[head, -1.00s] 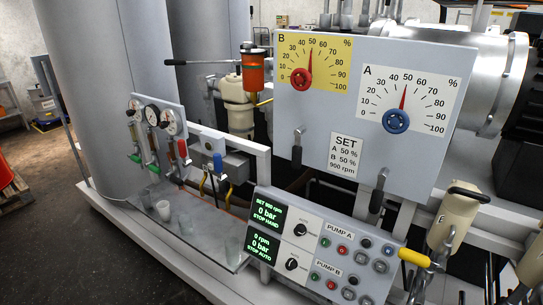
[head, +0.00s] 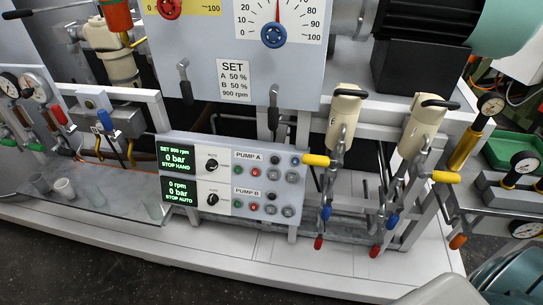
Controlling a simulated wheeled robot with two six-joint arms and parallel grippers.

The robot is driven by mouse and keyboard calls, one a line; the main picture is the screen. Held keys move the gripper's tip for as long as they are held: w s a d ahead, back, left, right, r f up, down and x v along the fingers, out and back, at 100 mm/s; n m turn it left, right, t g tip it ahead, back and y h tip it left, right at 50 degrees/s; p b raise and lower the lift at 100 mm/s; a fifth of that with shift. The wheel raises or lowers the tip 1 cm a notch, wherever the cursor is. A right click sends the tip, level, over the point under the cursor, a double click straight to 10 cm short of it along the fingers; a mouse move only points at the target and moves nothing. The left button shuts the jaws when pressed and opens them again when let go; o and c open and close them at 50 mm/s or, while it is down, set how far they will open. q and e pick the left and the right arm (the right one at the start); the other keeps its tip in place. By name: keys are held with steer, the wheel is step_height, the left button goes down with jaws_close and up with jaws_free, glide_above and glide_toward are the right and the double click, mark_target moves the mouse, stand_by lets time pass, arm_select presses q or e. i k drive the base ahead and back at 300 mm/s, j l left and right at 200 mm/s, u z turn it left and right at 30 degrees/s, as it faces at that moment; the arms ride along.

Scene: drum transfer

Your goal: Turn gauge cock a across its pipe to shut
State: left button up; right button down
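No part that I can surely name as gauge cock a shows, as no readable label marks it. At the left, a gauge panel carries two round gauges (head: 33,82), with a red handle (head: 60,116) and green handles (head: 36,147) below. Neither of my grippers is in view.
A control box (head: 232,178) with two screens stands at the front centre, below the grey SET panel (head: 320,82). To its right, two beige cylinders (head: 342,112) stand above yellow, blue and red handles. A glass-like shelf with small cups (head: 64,188) is at left. Dark floor lies in front.

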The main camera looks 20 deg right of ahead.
mark_target(460, 239)
steer(key=z, duration=2.4)
